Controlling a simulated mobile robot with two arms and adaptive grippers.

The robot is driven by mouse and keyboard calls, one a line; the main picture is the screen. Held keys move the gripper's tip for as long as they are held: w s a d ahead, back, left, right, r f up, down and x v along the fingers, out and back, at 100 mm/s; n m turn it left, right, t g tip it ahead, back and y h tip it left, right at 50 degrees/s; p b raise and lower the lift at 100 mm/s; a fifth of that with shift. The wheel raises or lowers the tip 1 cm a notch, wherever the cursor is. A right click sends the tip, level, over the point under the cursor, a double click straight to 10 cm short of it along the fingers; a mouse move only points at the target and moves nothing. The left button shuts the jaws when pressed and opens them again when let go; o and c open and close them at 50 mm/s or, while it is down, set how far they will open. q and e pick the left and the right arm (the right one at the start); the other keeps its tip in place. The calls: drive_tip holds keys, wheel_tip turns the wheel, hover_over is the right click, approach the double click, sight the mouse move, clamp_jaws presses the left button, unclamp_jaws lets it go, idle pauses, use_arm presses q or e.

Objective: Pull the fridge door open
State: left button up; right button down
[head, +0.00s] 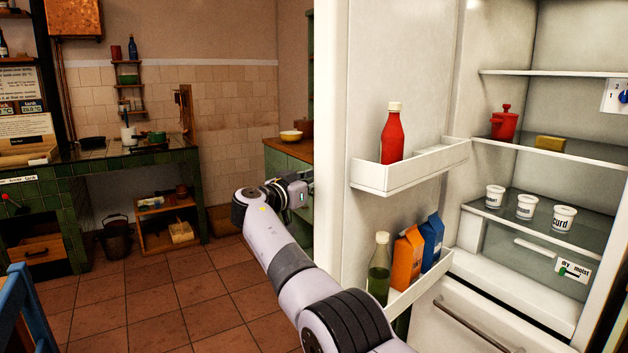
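The fridge door (330,120) stands wide open, its inner side facing me and its free edge toward the left. The fridge body (545,300) is at the right, with its inside in plain view. My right arm rises from the bottom of the head view, and my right gripper (299,190) is at the door's free edge. Its fingers are hidden behind the door, so I cannot tell whether they are open, shut or touching it. The outer face and handle of the door are hidden. My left gripper is not in view.
Door racks hold a red bottle (392,135), a green bottle (379,272) and two cartons (408,256). Several white cups (526,206) and a red pot (505,124) stand inside. A blue chair (22,308) is lower left. The tiled floor (170,300) is clear in the middle.

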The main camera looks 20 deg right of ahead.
drive_tip(key=shift+w+a+r, duration=0.1)
drive_tip(key=shift+w+r, duration=0.05)
drive_tip(key=shift+r, duration=0.1)
drive_tip(key=c, duration=1.8)
unclamp_jaws()
drive_tip(key=shift+c, duration=0.2)
drive_tip(key=shift+w+f, duration=0.15)
drive_tip(key=v, duration=1.2)
drive_tip(key=shift+f, duration=0.15)
drive_tip(key=shift+c, duration=0.6)
